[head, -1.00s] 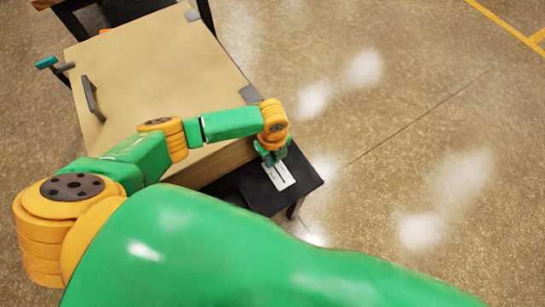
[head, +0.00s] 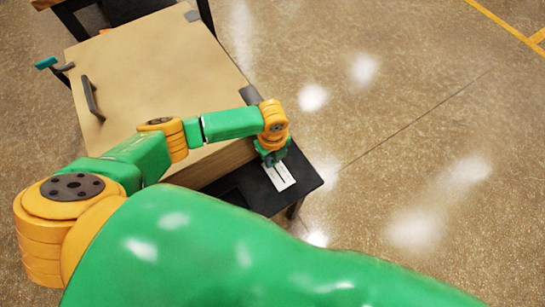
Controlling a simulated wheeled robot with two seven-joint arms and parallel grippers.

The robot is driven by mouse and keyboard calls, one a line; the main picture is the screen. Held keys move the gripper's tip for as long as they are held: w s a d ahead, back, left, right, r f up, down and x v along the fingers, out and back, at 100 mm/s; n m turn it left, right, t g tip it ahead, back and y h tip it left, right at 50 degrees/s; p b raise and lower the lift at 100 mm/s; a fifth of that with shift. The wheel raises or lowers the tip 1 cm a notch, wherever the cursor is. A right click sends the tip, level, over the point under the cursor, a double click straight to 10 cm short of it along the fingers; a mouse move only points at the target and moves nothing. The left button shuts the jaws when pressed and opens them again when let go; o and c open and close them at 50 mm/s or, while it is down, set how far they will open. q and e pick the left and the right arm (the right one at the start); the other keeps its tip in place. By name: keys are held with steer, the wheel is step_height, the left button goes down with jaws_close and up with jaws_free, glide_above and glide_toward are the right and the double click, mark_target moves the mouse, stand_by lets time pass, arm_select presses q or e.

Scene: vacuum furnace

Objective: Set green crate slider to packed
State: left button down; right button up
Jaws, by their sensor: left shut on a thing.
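A white slider plate (head: 283,178) with a dark slot line lies on the black table, beside the large tan crate or box (head: 150,70). My left gripper (head: 271,162) is over the plate's far end and points down. Its fingers are small and partly hidden by my wrist. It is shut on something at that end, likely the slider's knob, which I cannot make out. No green crate shows clearly. My right gripper is not in view.
The black table (head: 312,181) ends just right of the plate. The tan box has a dark handle (head: 92,98) and dark corner pieces. A teal-ended lever (head: 46,63) sticks out at its left. Open floor (head: 420,120) lies to the right.

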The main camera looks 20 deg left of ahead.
mark_target(278, 172)
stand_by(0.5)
arm_select(q)
steer(key=shift+s+d+r+p, duration=0.1)
steer(key=shift+s+d+p, duration=0.15)
steer(key=shift+p, duration=0.1)
steer(key=shift+s+d+p, duration=0.65)
steer(key=shift+s+d, duration=0.05)
steer(key=shift+d, duration=0.2)
steer(key=c, duration=0.8)
jaws_free()
steer(key=shift+o, duration=0.2)
step_height(278, 172, up, 7)
steer(key=p, duration=0.1)
